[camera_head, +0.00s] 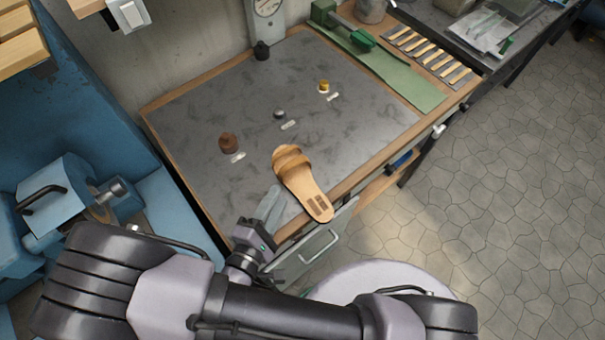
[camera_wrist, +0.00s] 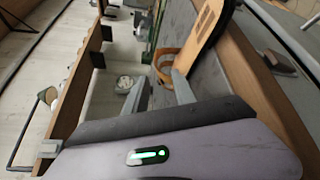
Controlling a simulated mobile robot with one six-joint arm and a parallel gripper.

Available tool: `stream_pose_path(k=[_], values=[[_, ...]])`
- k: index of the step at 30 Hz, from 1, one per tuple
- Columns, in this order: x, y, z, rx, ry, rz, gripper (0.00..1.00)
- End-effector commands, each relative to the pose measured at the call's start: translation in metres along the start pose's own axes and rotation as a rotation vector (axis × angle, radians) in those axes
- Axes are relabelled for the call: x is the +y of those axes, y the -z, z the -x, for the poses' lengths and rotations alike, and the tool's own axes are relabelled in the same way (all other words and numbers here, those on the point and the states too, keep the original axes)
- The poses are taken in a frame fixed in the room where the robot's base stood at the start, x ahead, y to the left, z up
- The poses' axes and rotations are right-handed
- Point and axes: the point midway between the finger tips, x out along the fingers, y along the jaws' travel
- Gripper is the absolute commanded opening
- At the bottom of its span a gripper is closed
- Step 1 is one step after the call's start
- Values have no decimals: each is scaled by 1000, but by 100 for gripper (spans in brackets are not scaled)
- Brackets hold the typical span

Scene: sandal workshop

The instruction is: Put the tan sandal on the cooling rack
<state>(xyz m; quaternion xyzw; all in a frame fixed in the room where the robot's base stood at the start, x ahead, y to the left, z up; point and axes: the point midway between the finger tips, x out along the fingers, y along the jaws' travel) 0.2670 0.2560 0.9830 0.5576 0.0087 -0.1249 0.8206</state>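The tan sandal (camera_head: 303,184) lies at the front edge of the workbench, its strapped toe end toward the back and its heel reaching over the wooden edge. My gripper (camera_head: 275,203) is just left of the sandal, low over the bench front. In the wrist view, the two grey fingers of my gripper (camera_wrist: 158,92) are apart with nothing between them. The sandal (camera_wrist: 204,28) shows beyond the right finger, and I cannot tell whether they touch. I cannot surely identify the cooling rack in either view.
The dark bench top (camera_head: 200,108) holds a brown pot (camera_head: 228,142), a small grey pot (camera_head: 279,114) and a yellow-topped pot (camera_head: 324,86). A green mat (camera_head: 400,82) and several strips (camera_head: 430,55) lie at the back right. A blue machine (camera_head: 65,195) stands left. The middle is mostly clear.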

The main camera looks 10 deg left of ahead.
Motion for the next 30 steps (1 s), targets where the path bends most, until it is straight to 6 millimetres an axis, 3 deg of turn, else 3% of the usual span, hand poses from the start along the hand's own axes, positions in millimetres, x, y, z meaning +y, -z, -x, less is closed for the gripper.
stream_pose_path(k=[3, 8, 15, 23, 24, 28, 30], values=[[-2, 0, -30, -4, 2, -1, 31], [0, 0, -48, 0, 1, -4, 31], [6, 1, -91, -2, 3, -5, 31], [9, 1, -100, 2, 1, -4, 31], [8, 1, -100, 2, 1, -4, 29], [8, 1, -100, 2, 1, -4, 4], [8, 1, -100, 2, 1, -4, 0]])
